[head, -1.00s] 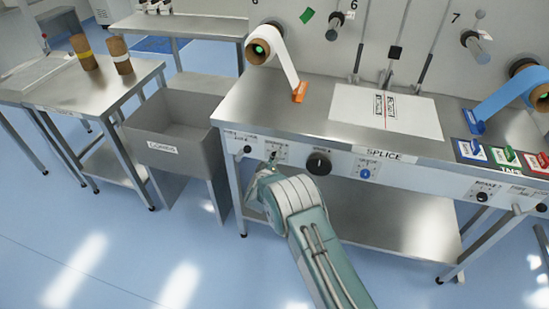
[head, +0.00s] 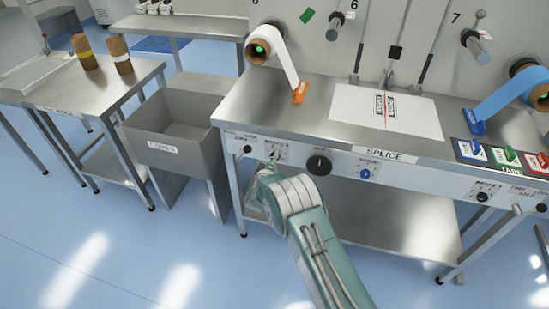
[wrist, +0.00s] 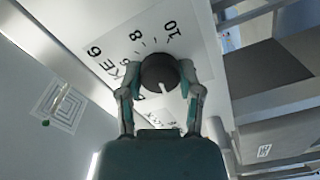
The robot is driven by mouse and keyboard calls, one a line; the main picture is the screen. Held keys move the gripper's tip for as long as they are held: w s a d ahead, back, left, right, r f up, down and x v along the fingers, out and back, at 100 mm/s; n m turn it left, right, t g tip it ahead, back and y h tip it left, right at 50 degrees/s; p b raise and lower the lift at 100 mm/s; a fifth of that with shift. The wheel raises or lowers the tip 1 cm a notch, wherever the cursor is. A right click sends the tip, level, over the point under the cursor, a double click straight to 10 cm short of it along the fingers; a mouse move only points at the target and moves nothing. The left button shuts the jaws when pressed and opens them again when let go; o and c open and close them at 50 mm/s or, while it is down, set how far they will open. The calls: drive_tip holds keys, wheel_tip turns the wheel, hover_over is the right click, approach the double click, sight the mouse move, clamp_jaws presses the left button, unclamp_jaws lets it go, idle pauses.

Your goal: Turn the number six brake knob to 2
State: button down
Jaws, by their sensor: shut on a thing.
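The number six brake knob (wrist: 160,73) is round and dark with a pale pointer line. In the wrist view it sits on a white plate (wrist: 190,35) marked 8, 10 and "KE 6". The pointer line faces the lower part of the wrist view; the number at its tip is hidden. My gripper (wrist: 160,84) is shut on the knob, one finger on each side.
A larger black knob (head: 319,162) and a blue knob (head: 365,174) sit to the right on the same panel. A grey bin (head: 175,140) stands left of the splice table (head: 320,100). Floor in front is clear.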

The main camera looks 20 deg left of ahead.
drive_tip(key=shift+c, duration=1.3)
unclamp_jaws()
drive_tip(key=shift+s+a+f, duration=0.1)
drive_tip(key=shift+s+f, duration=0.1)
drive_tip(key=shift+f, duration=0.25)
drive_tip(key=shift+a+r, duration=0.1)
drive_tip(key=shift+w+r, duration=0.1)
drive_tip(key=shift+r, duration=0.05)
drive_tip(key=s, duration=1.2)
